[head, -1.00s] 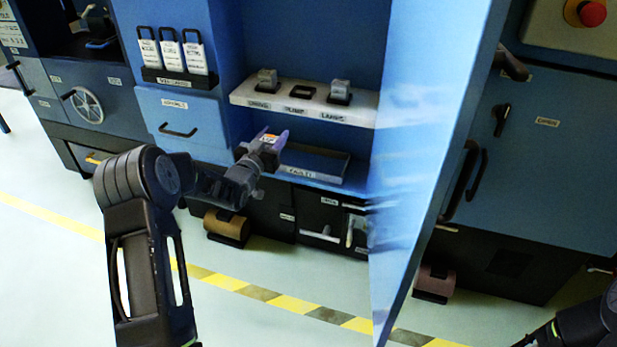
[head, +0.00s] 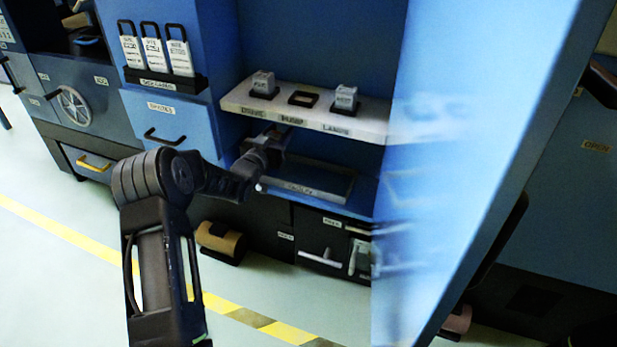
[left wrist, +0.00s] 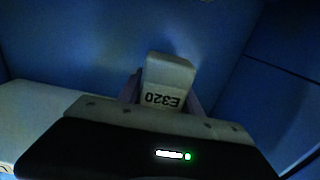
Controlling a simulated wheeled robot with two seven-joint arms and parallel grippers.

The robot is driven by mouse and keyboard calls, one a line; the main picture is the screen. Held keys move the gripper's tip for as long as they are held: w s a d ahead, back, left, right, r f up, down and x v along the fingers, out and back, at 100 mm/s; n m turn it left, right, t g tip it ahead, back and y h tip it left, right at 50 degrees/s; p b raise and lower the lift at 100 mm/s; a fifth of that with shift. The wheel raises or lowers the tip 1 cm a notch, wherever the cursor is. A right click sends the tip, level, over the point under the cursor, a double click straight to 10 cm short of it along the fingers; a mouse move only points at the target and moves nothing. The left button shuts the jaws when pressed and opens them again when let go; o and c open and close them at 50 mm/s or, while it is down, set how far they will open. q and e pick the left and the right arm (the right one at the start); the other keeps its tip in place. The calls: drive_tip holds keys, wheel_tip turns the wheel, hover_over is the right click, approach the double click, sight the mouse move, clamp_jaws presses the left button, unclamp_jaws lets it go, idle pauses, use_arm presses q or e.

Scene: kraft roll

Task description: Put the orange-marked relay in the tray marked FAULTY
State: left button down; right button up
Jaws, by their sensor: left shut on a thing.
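My left gripper (head: 277,143) is inside the blue cabinet, under the small shelf and over the left end of the FAULTY tray. It is shut on a relay (left wrist: 165,85), a pale block with "E320" printed on it, upside down in the left wrist view. No orange mark shows on it now; in the head view the gripper and shelf shadow mostly hide it. The FAULTY tray (head: 318,194) is a shallow, dark tray with a label on its front edge, on the cabinet's lower ledge. I see nothing in its visible part. My right gripper is out of view.
The white shelf (head: 360,128) above bears two grey relays (head: 263,83) (head: 346,97) in sockets, with an empty dark socket (head: 302,98) between them. The blue cabinet door (head: 470,150) stands open at the right. White cards (head: 155,53) stand in a holder at the left.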

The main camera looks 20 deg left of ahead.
use_arm(q)
wheel_tip(320, 180, down, 6)
drive_tip(key=shift+f+b, duration=0.1)
drive_tip(key=shift+b, duration=1.1)
drive_tip(key=shift+f+b, duration=0.7)
drive_tip(key=shift+f, duration=1.2)
drive_tip(key=shift+f+b, duration=0.25)
drive_tip(key=shift+b, duration=0.05)
drive_tip(key=c, duration=0.8)
unclamp_jaws()
drive_tip(key=shift+r, duration=0.1)
drive_tip(key=shift+r, duration=0.1)
